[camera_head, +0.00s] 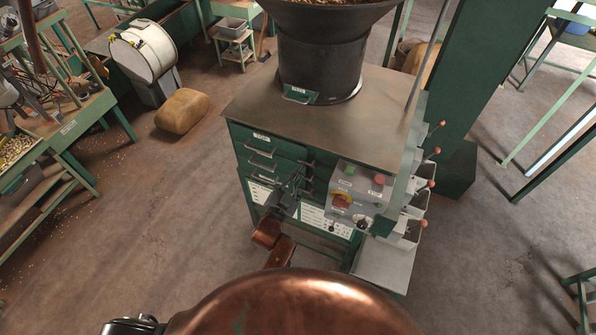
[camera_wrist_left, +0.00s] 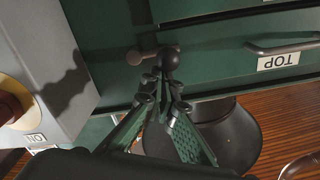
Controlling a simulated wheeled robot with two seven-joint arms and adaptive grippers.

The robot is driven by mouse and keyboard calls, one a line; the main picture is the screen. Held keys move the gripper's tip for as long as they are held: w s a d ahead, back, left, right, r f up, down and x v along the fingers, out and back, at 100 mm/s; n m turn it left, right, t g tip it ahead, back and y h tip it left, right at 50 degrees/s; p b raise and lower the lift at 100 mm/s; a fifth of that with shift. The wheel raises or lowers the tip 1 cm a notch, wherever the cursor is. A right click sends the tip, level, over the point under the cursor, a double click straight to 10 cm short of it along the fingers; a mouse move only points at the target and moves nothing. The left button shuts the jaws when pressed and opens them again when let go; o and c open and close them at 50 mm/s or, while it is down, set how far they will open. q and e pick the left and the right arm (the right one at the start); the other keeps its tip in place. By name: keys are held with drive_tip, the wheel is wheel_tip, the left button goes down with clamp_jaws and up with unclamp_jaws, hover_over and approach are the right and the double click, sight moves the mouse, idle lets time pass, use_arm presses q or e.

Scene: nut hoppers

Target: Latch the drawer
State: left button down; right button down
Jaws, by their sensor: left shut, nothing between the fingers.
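The green cabinet has a drawer (camera_head: 268,146) with a metal handle at the upper left of its front. In the left wrist view the picture is turned over, and the drawer front (camera_wrist_left: 232,28) shows an upside-down TOP label. The drawer looks about flush with the cabinet. A small latch with a dark ball knob (camera_wrist_left: 170,59) and a short metal arm sits beside the drawer's edge. My left gripper (camera_head: 299,170) is shut and empty in front of the cabinet. In the left wrist view its fingertips (camera_wrist_left: 160,84) are right at the knob; whether they touch is unclear.
A grey control box (camera_head: 357,190) with a red-yellow switch juts out right of the gripper. More drawers lie below. A dark hopper (camera_head: 322,65) stands on the cabinet top. Grey bins (camera_head: 409,228) hang on the right side. The floor to the left is open, with a tan sack (camera_head: 182,110).

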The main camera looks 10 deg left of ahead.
use_arm(q)
drive_tip(key=v, duration=1.2)
drive_tip(key=shift+d, duration=0.1)
idle(0.4)
